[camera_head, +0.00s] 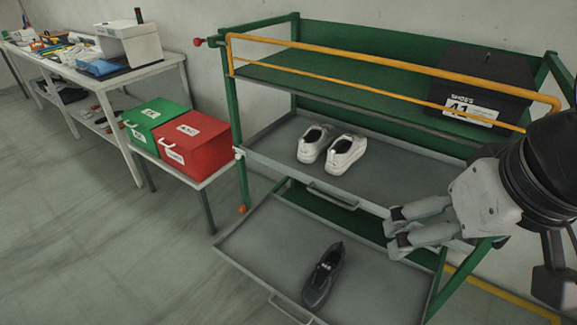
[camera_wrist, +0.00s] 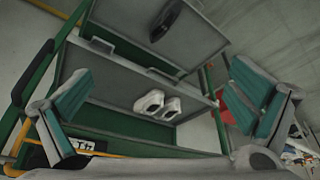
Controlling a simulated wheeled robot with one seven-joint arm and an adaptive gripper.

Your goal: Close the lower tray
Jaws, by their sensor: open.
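The lower tray (camera_head: 262,235) is grey and stands pulled out from the green rack toward the front. A black shoe (camera_head: 322,275) lies on it, and its handle (camera_head: 285,308) is at the front edge, partly cut by the frame. In the wrist view, which looks inverted, the lower tray (camera_wrist: 118,18) is at the top with the black shoe (camera_wrist: 166,18). My gripper (camera_head: 398,229) is open and empty, at the right side of the rack above the lower tray's right part. In the wrist view its two fingers (camera_wrist: 162,95) stand wide apart.
The upper tray (camera_head: 400,172) holds a pair of white shoes (camera_head: 331,150) and has its own handle (camera_head: 333,196). A black shoe box (camera_head: 480,80) sits on the top shelf behind a yellow rail (camera_head: 390,68). Red (camera_head: 195,142) and green (camera_head: 158,118) boxes stand left; floor is clear at front left.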

